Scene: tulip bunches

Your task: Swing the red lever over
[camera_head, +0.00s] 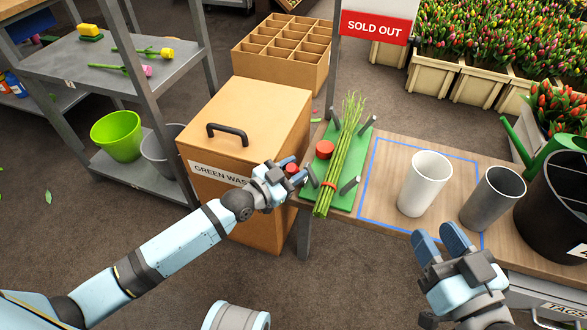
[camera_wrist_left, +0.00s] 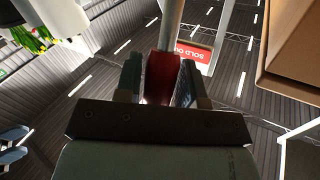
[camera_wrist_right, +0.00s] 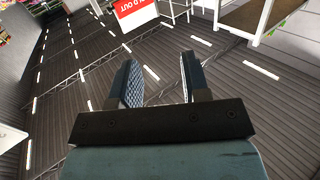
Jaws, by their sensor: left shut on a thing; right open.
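My left gripper (camera_head: 284,170) is at the left edge of the green board (camera_head: 347,198), shut on a red piece (camera_head: 291,169), which looks like the red lever's grip. The red piece also shows between the fingers in the left wrist view (camera_wrist_left: 163,78). More red shows just right of the fingers, by the stems; how it joins the grip is hidden. A bundle of green stems (camera_head: 343,150) lies on the board between grey posts, with a red band low around it. A round red knob (camera_head: 324,149) sits left of the stems. My right gripper (camera_head: 442,243) is open and empty near the table's front edge.
A white cup (camera_head: 425,183) stands inside a blue outline on the wooden table, with a grey metal cup (camera_head: 492,198) and a black bucket (camera_head: 556,215) to its right. A cardboard green-waste box (camera_head: 244,150) stands left of the board.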

